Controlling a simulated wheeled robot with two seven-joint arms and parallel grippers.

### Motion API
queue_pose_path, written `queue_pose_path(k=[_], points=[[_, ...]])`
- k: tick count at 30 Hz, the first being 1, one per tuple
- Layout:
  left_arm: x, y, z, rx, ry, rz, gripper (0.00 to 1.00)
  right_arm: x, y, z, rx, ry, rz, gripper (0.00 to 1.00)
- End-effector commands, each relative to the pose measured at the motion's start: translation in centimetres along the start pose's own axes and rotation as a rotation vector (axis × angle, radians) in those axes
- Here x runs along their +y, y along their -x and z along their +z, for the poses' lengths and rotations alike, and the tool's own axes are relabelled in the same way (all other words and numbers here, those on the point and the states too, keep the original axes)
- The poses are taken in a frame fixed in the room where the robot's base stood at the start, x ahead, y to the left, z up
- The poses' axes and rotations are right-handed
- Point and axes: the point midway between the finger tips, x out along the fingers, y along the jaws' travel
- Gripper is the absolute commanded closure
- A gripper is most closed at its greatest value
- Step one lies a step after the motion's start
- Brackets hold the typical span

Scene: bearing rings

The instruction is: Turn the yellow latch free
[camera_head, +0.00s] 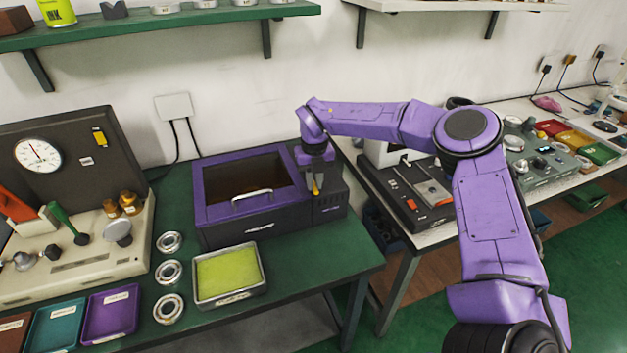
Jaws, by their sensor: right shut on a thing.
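A purple-rimmed black box (222,221) with a window in its lid and a silver handle (252,196) stands on the green bench. The yellow latch (317,190) is at the box's right part and shows only as a small yellow piece. My right gripper (315,182) points down there, shut on the yellow latch, and its fingers hide most of it. The latch's exact angle is hard to tell. My left gripper is not in view.
A tray with yellow-green contents (205,300) and several bearing rings (169,272) lie in front of and left of the box. A gauge panel (70,150) stands at the left. A green shelf (180,20) hangs above. A white bench (480,185) is at the right.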

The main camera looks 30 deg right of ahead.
Motion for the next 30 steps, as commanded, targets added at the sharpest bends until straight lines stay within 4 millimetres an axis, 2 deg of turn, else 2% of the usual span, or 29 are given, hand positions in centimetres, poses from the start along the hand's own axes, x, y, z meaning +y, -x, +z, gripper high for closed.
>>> queue_pose_path(k=[9,25,26,27,28,30], points=[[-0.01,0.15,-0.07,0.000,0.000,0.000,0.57,-0.16,-0.03,0.00,0.001,0.110,0.000,1.00],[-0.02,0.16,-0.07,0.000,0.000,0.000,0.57,-0.17,-0.05,0.00,0.001,0.132,0.000,1.00],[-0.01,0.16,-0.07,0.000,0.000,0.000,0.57,-0.17,-0.05,0.00,0.001,0.132,-0.001,0.79],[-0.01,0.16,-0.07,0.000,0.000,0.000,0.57,-0.17,-0.05,0.00,0.001,0.132,-0.001,0.66],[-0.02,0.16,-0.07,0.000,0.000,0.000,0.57,-0.16,-0.05,0.00,0.001,0.132,-0.001,0.60],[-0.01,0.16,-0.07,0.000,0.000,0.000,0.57,-0.16,-0.04,0.00,0.001,0.131,-0.001,0.60]])
